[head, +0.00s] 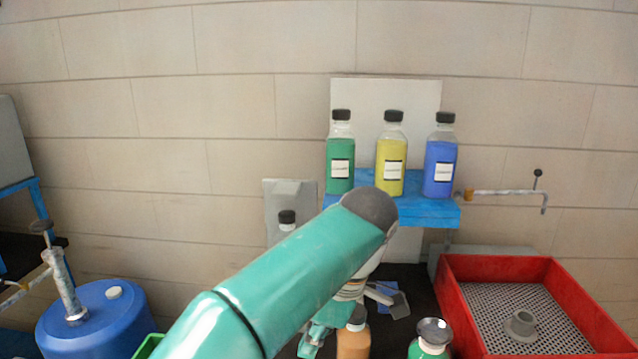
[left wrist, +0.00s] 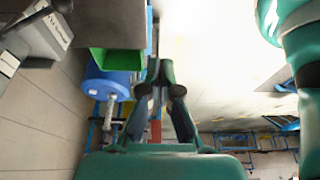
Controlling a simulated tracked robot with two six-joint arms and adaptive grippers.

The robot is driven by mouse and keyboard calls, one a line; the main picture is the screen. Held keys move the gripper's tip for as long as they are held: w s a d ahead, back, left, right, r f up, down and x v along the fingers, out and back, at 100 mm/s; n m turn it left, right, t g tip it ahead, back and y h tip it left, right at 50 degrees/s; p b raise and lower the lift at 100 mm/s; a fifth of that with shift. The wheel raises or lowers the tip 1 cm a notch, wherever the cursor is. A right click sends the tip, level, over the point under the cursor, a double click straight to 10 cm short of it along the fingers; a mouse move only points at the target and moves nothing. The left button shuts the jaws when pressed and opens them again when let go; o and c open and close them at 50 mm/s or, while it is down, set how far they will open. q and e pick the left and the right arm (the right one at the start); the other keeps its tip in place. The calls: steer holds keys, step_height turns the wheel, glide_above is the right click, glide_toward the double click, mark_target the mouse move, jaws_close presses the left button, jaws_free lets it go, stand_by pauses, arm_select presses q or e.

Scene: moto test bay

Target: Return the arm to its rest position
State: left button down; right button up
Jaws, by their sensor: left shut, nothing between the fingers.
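My left arm, teal with a dark grey joint, reaches in from the bottom of the head view and bends down near the middle. My left gripper (head: 314,338) shows only in part beneath that joint, beside an orange-brown bottle (head: 353,340); I cannot tell whether they touch. In the left wrist view the left gripper (left wrist: 160,78) is shut, its fingertips together with nothing between them. My right gripper is in neither view.
Green (head: 340,165), yellow (head: 391,165) and blue (head: 440,168) bottles stand on a blue shelf (head: 430,215). A red tray (head: 455,300) with a perforated floor is at right. A blue drum (head: 95,325) is at left.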

arm_select(q)
steer(key=a+f+n+g, duration=0.2)
steer(key=a+f+g, duration=0.2)
steer(key=a+f, duration=0.75)
steer(key=s+a+f+m+g+h, duration=0.1)
steer(key=s+a+f, duration=0.15)
steer(key=f, duration=0.45)
steer(key=s+a+f+g, duration=0.2)
steer(key=a+f, duration=0.1)
steer(key=f, duration=0.4)
steer(key=s+d+f+m+t+h, duration=0.25)
steer(key=s+f+m+h, duration=0.2)
steer(key=s+f, duration=0.5)
steer(key=s+d+f+m+t+h, duration=0.1)
steer(key=s+d+f+m+h, duration=0.25)
steer(key=s+f+m, duration=0.45)
steer(key=w+m+t, duration=0.1)
steer(key=w+f+m+t+y, duration=0.1)
steer(key=w+m+t, duration=0.1)
steer(key=t, duration=0.1)
steer(key=shift+w+a+f, duration=0.2)
steer(key=shift+w+f, duration=0.15)
steer(key=shift+f, duration=0.05)
